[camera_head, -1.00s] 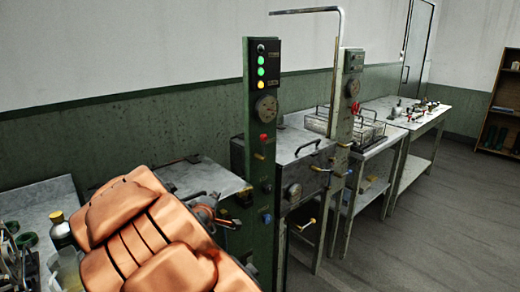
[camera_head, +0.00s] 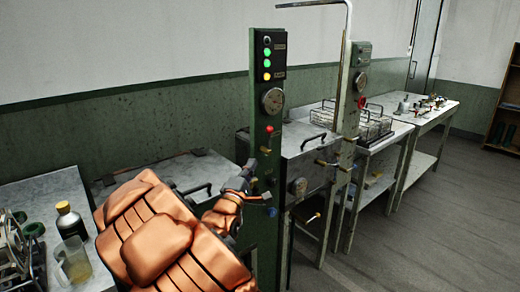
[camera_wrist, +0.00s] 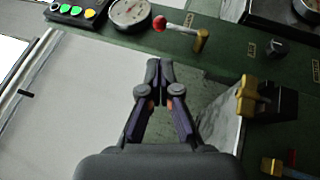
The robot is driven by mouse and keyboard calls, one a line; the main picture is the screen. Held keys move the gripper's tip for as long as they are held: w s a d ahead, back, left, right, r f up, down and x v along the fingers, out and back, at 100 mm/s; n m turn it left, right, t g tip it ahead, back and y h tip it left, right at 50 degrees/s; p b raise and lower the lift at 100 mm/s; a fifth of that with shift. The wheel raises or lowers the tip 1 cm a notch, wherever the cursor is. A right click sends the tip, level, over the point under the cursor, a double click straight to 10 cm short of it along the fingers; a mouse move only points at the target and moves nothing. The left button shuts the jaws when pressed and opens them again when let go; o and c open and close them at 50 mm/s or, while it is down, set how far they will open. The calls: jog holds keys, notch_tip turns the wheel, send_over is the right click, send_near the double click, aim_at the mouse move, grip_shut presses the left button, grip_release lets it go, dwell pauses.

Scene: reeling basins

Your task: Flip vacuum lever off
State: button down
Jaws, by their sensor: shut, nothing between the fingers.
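A green control column (camera_head: 264,225) stands in the middle of the head view. It carries a lever with a red ball knob (camera_head: 270,129), which also shows in the wrist view (camera_wrist: 160,22) with its brass pivot end to the right. A brass handle (camera_wrist: 247,95) sits further along the column in the wrist view. My gripper (camera_head: 251,168) is shut and empty beside the column, below the red knob. In the wrist view its fingertips (camera_wrist: 154,66) appear apart from both handles.
The column also holds indicator lights (camera_head: 267,58), a gauge (camera_head: 273,100) and a black knob (camera_wrist: 275,48). A second pale column (camera_head: 347,120) and metal basins stand behind. A bottle (camera_head: 69,221) and a jug (camera_head: 74,262) are on the left table. The floor at right is clear.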

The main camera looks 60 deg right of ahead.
aim_at(269, 133)
jog(key=p+x, duration=0.5)
jog(key=x, duration=0.9)
jog(key=shift+p, duration=0.4)
jog(key=shift+d+y+p, duration=0.15)
jog(key=shift+y+p, duration=0.15)
jog(key=shift+p, duration=0.05)
